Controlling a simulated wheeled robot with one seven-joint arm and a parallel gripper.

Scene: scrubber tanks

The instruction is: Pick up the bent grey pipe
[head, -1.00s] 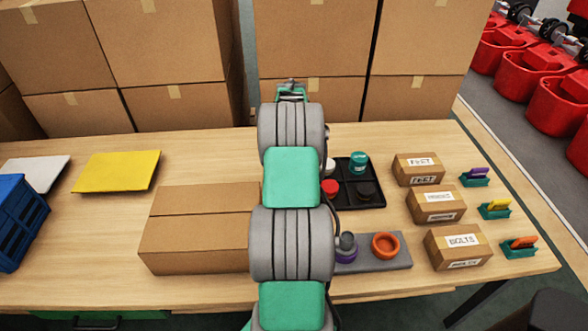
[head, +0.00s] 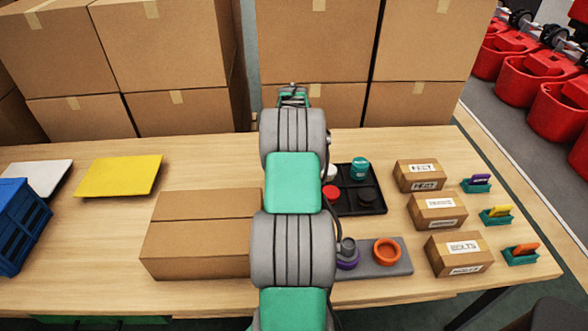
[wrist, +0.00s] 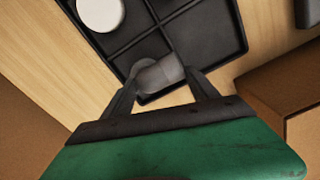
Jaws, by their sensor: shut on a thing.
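The bent grey pipe (wrist: 158,75) shows in the wrist view between the two dark fingers of my gripper (wrist: 160,84). My gripper is shut on it. The pipe appears over the near corner of the black divided tray (wrist: 205,54); I cannot tell whether it touches the tray. In the head view my arm hides the pipe and my fingers. The same tray (head: 345,207) shows there just right of my arm.
The tray holds a white round part (wrist: 100,13), a red part (head: 331,192) and a teal part (head: 360,168). A cardboard box (head: 200,250) lies left of my arm. A grey board (head: 375,264) with an orange ring (head: 387,251) is at right. Labelled boxes (head: 437,210) stand further right.

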